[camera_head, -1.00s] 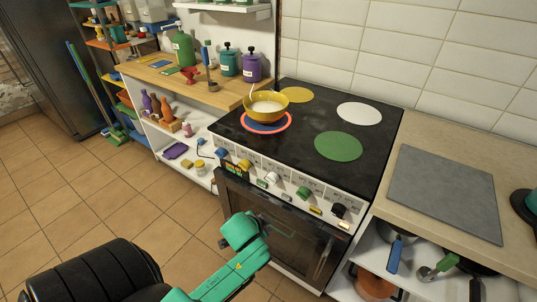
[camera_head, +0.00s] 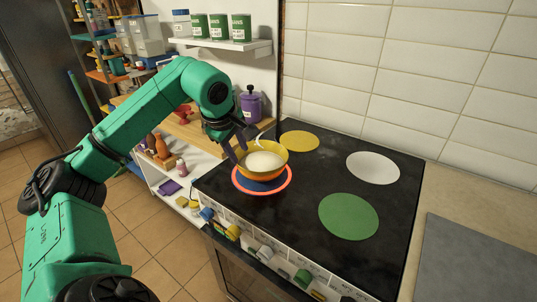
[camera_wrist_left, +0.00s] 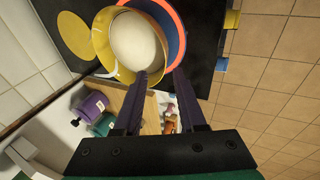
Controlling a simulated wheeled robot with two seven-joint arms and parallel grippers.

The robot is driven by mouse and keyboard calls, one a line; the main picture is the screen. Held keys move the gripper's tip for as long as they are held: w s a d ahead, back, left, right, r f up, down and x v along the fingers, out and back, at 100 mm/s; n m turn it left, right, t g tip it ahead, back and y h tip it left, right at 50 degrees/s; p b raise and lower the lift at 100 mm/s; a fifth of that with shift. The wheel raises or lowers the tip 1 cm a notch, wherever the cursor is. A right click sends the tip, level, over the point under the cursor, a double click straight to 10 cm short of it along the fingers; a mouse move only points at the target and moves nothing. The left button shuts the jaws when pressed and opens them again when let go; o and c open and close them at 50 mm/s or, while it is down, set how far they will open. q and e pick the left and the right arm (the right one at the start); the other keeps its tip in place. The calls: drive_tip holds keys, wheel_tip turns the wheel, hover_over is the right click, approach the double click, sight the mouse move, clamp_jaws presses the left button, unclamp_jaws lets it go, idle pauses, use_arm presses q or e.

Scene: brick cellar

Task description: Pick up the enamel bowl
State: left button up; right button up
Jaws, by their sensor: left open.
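The enamel bowl (camera_head: 264,177) is yellow with a pale white content. It stands upright on the cooktop, on the blue burner spot with the red-orange ring (camera_head: 287,185). The bowl also shows in the left wrist view (camera_wrist_left: 101,42). A thin pale handle leans out of it. My left gripper (camera_head: 236,155) is at the bowl's left rim. Its dark fingers are apart, with the tips (camera_wrist_left: 161,72) at the bowl's edge in the wrist view. I cannot tell whether they touch it. My right gripper is not in view.
The black cooktop (camera_head: 312,170) also has yellow, white (camera_head: 373,167) and green (camera_head: 348,216) spots. A purple canister (camera_head: 251,106) stands behind my left gripper on the wooden counter. Knobs line the stove front. A grey board (camera_head: 480,262) lies at right.

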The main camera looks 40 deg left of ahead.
sight(248, 174)
use_arm(q)
drive_tip(key=p+x, duration=0.1)
drive_tip(key=x, duration=0.7)
drive_tip(key=p+x, duration=0.1)
drive_tip(key=x, duration=0.3)
drive_tip(key=shift+s+d+f+p, duration=0.2)
drive_tip(key=shift+s+p, duration=0.1)
drive_tip(key=shift+s, duration=0.1)
drive_tip(key=shift+f, duration=0.25)
drive_tip(key=shift+w+a+f, duration=0.1)
clamp_jaws()
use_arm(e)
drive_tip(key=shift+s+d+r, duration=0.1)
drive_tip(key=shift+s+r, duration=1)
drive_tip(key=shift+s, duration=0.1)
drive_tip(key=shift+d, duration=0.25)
use_arm(q)
drive_tip(key=shift+w, duration=0.1)
